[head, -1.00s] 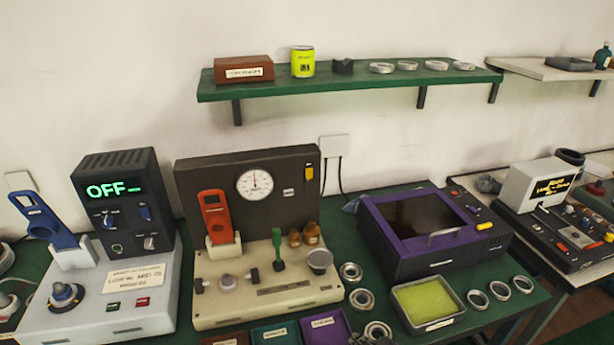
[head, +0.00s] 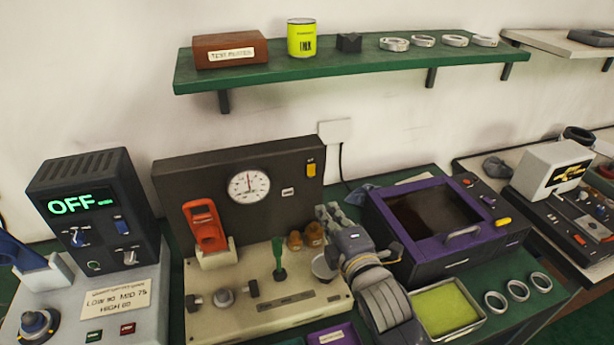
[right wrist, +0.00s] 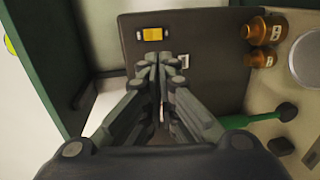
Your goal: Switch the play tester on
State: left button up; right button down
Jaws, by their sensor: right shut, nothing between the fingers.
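The bench tester with a dial gauge (head: 248,186), which I take for the play tester, has a dark upright panel (head: 185,180) and a cream base (head: 205,325). A yellow switch (head: 311,169) sits at the panel's upper right; it also shows in the right wrist view (right wrist: 152,34). I cannot tell its position. My right gripper (head: 328,212) is shut and empty, below and slightly right of the switch in the head view. In the right wrist view its fingertips (right wrist: 158,60) point at the panel just short of the switch, apparently apart from it. My left gripper is out of view.
A red-handled tool (head: 205,228), green lever (head: 279,262) and amber bottles (head: 313,235) stand on the base. A grey unit reading OFF (head: 80,205) is at left, a purple-framed box (head: 440,215) at right. A green shelf (head: 350,68) hangs above.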

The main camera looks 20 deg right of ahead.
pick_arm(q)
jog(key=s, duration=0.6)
pick_arm(e)
jog(key=p, duration=0.2)
send_near(305, 174)
jog(key=w+p, duration=0.1)
jog(key=w, duration=0.3)
jog(key=shift+w+a+f+p, duration=0.1)
jog(key=shift+w+f+p, duration=0.1)
jog(key=shift+w+p, duration=0.2)
jog(key=shift+w+f, duration=0.15)
jog(key=shift+w, duration=0.45)
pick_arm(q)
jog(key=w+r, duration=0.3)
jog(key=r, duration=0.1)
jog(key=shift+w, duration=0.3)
